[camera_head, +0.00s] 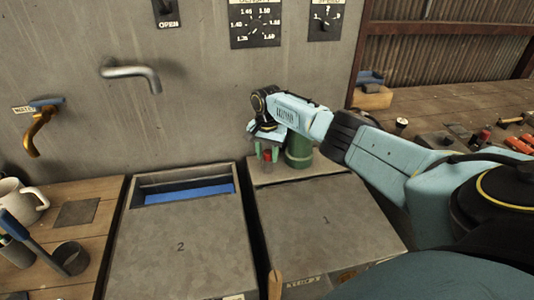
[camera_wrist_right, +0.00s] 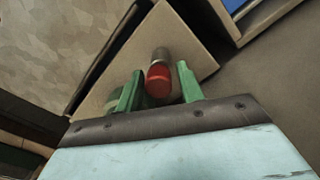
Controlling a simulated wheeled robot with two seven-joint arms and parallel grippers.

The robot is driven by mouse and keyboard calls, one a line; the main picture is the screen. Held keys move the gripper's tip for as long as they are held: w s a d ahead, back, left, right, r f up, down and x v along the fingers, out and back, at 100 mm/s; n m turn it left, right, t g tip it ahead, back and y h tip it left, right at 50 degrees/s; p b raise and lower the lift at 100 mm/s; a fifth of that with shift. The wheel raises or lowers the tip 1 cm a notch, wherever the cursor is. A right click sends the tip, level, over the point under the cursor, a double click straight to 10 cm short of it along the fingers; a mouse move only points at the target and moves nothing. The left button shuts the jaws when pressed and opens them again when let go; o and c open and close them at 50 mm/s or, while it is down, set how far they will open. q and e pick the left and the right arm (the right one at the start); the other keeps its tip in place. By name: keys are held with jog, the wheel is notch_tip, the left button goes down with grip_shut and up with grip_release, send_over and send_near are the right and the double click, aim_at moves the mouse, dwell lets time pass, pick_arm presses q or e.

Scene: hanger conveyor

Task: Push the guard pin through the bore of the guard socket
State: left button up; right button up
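A red-ended, grey cylindrical piece (camera_wrist_right: 158,78), perhaps the guard pin, stands on the pale ledge behind the panel marked 1; its red part (camera_head: 267,155) also shows in the head view. My right gripper (camera_head: 264,154) is at this piece, below the wrist. In the right wrist view, its green fingers (camera_wrist_right: 159,88) stand on either side of the red end, with a narrow gap on each side. I cannot make out a guard socket or bore for certain. My left gripper is out of view.
A green cylinder (camera_head: 299,150) stands just right of my right gripper. Panel 2 (camera_head: 180,250) has a recess with a blue inside. A mug (camera_head: 22,203) is at far left. Tools (camera_head: 518,144) lie on the right bench. A bent pipe (camera_head: 130,72) juts from the wall.

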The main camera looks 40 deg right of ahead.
jog(key=o, duration=0.6)
jog(key=shift+c, duration=0.2)
notch_tip(320, 180, up, 13)
jog(key=p, duration=0.1)
jog(key=shift+r+p, duration=0.2)
jog(key=shift+p, duration=0.1)
